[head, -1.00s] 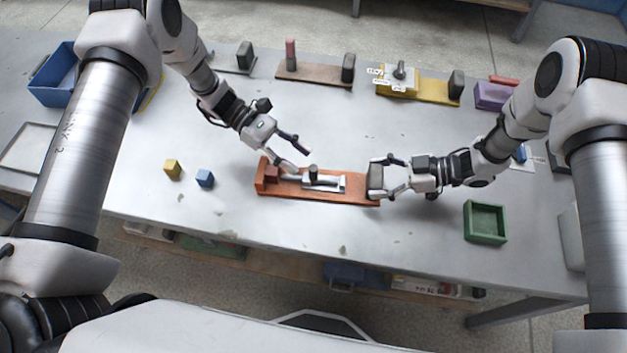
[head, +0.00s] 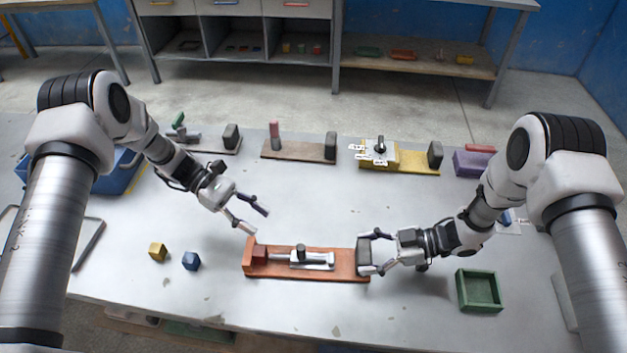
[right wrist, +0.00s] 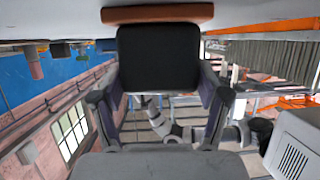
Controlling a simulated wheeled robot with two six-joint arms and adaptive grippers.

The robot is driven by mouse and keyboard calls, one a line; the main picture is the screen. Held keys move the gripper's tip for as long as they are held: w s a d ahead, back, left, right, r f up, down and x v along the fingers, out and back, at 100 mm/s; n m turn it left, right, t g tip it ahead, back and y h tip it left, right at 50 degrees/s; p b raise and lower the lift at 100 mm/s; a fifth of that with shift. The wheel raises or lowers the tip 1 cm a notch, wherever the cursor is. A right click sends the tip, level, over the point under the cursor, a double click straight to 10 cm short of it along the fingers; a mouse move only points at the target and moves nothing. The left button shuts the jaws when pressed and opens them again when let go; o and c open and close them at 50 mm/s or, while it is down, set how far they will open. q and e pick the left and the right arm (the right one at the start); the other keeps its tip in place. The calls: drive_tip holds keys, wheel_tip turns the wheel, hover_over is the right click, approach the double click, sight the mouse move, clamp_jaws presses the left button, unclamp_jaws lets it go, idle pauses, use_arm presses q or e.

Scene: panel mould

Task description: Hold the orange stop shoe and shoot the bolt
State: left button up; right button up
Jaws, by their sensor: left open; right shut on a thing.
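The orange board (head: 340,274) lies on the table in the head view, a red-orange block (head: 255,256) at its left end. A dark grey block, seemingly the stop shoe (head: 364,256), stands at its right end. The silver bolt (head: 278,257) with a black knob (head: 300,250) lies along the board, and its rod reaches left to the red-orange block; whether it enters is unclear. My right gripper (head: 374,252) is shut on the stop shoe, which also fills the jaws in the right wrist view (right wrist: 158,58). My left gripper (head: 260,223) is open and empty, above and behind the board's left end.
A green tray (head: 480,291) stands at right. Behind are a brown board (head: 298,150), a yellow board (head: 415,163) and a purple box (head: 472,163). The table middle is clear.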

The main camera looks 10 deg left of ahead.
drive_tip(key=shift+s+f, duration=0.1)
drive_tip(key=o, duration=1.6)
drive_tip(key=shift+c, duration=0.2)
